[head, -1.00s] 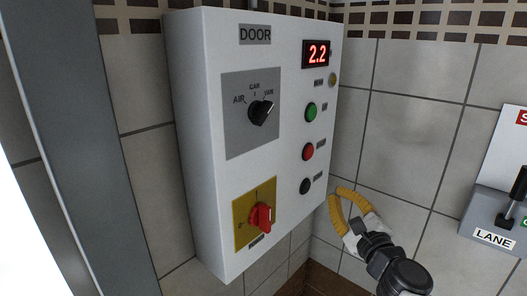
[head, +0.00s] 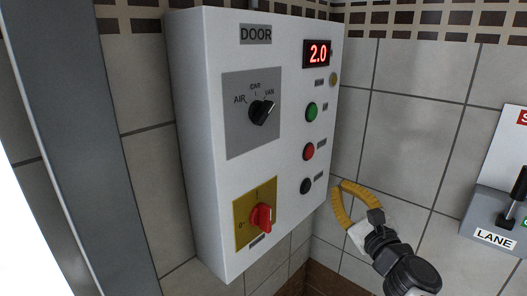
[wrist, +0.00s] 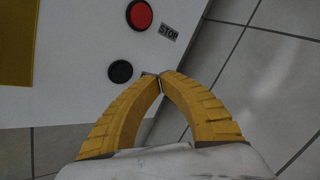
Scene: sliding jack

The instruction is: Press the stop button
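The red stop button (head: 308,152) is on the right side of the white DOOR control box. It is round, between a green button above and a black button below. In the wrist view the red button (wrist: 139,15) is at the top, beside a STOP label (wrist: 168,32). My gripper (head: 339,185) has yellow ribbed fingers, to the lower right of the red button and near the box's right edge. In the wrist view its fingertips (wrist: 159,77) meet with nothing between them. They appear below and right of the red button, apart from it.
The black button (wrist: 121,71) is close to the left of my fingertips in the wrist view. The box also carries the green button (head: 312,112), a black selector knob (head: 262,112), a red rotary switch (head: 262,217) and a display reading 2.0 (head: 317,54). A LANE lever unit (head: 492,222) is at right.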

